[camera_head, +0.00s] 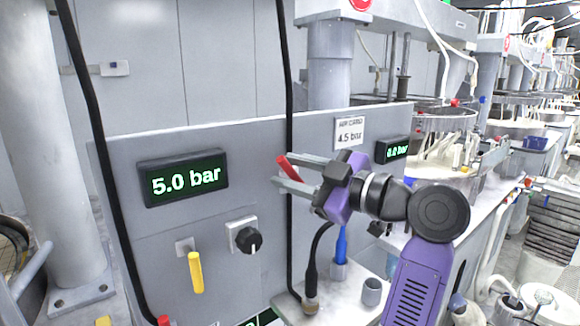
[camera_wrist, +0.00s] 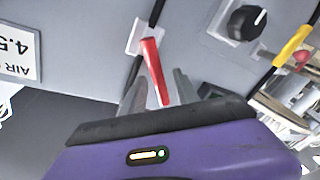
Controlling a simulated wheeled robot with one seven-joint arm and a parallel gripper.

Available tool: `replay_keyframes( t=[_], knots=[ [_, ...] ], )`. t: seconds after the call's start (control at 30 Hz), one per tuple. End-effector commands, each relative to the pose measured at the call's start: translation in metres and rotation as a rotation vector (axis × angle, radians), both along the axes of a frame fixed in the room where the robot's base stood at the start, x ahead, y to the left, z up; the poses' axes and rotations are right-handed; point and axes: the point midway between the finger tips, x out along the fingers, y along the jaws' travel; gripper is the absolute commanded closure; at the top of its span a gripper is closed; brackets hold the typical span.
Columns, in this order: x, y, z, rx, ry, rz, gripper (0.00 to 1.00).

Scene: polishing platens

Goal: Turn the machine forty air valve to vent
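A red valve lever (camera_head: 288,168) is on the grey panel, slanting from upper left to lower right in the head view. In the wrist view the red lever (camera_wrist: 154,72) hangs slightly tilted from a white mount. My gripper (camera_head: 290,172) is open, with one finger on each side of the lever. In the wrist view my gripper (camera_wrist: 158,92) shows a gap beside the lever; I cannot tell whether either finger touches it. The lever's mount is hidden in the head view. A white label (camera_head: 349,133) reads 4.5 bar; its upper line is too blurred to read.
A yellow lever (camera_head: 195,272) and a black knob (camera_head: 249,240) are on the panel's left, below a 5.0 bar display (camera_head: 184,178). A second display (camera_head: 392,149) is right of the label. A black cable (camera_head: 288,90) runs down close to my fingers. A blue-handled item (camera_head: 341,246) stands below.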

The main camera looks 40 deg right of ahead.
Motion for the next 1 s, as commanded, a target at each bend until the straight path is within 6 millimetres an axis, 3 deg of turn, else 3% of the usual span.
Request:
replay_keyframes(
  t=[0.37,0.57,1.0],
  knots=[
    [0.0066,0.0013,0.0,0.0,-0.001,-0.002,0.63],
    [0.0065,0.0013,0.0001,0.0,-0.001,-0.002,1.0],
    [0.0064,0.0015,-0.0001,0.0,-0.001,-0.001,1.0]
  ],
)
